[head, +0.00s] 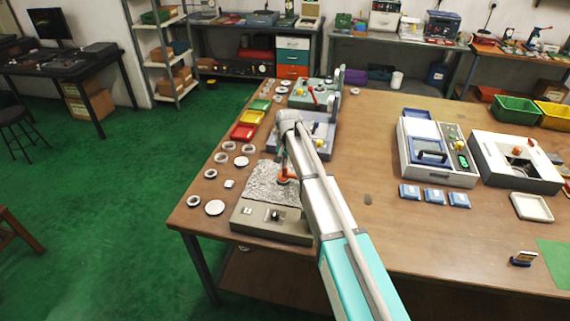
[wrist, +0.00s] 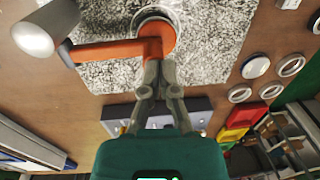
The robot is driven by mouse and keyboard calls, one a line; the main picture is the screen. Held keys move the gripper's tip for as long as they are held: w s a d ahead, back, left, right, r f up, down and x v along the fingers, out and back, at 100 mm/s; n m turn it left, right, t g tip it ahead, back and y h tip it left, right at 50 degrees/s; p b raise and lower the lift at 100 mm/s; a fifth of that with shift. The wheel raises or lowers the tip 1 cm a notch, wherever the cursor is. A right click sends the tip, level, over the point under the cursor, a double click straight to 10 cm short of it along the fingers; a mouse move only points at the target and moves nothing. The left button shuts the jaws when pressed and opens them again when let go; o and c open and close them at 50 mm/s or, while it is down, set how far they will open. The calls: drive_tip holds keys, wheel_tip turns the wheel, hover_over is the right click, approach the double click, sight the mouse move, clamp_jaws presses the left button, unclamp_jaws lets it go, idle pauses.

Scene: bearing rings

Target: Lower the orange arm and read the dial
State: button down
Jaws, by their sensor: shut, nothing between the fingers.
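The orange arm (head: 287,179) sits over a speckled grey plate (head: 262,185) near the table's front left corner. In the wrist view the orange arm (wrist: 108,51) runs from a dark post and pale cylinder (wrist: 45,28) at upper left to a round end. That end lies at a pale ring (wrist: 168,17) on the speckled plate. My gripper (wrist: 160,68) is shut and empty, its fingertips just at the orange arm's round end; whether they touch, I cannot tell. In the head view my gripper is largely hidden by my arm. No readable dial face shows.
A grey-beige block with a black knob (head: 275,215) stands at the plate's near side. Several loose rings (head: 210,173) lie to the left. Red, yellow and green trays (head: 243,132) and a grey fixture (head: 318,135) stand behind. The table's middle is mostly clear.

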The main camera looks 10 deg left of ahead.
drive_tip(key=shift+d+f, duration=0.1)
drive_tip(key=shift+d, duration=0.05)
idle(0.5)
drive_tip(key=shift+r+p, duration=0.45)
drive_tip(key=shift+r, duration=0.05)
wheel_tip(320, 180, up, 13)
drive_tip(key=p, duration=1.3)
idle(1.6)
drive_tip(key=s+d+f+b, duration=0.2)
drive_tip(key=s+d, duration=1.2)
drive_tip(key=s+d+f+n+h+b, duration=0.1)
drive_tip(key=s+d+f+b, duration=0.2)
drive_tip(key=s+d, duration=1.1)
drive_tip(key=shift+s+d, duration=0.15)
drive_tip(key=shift+d, duration=0.05)
drive_tip(key=shift+d, duration=0.1)
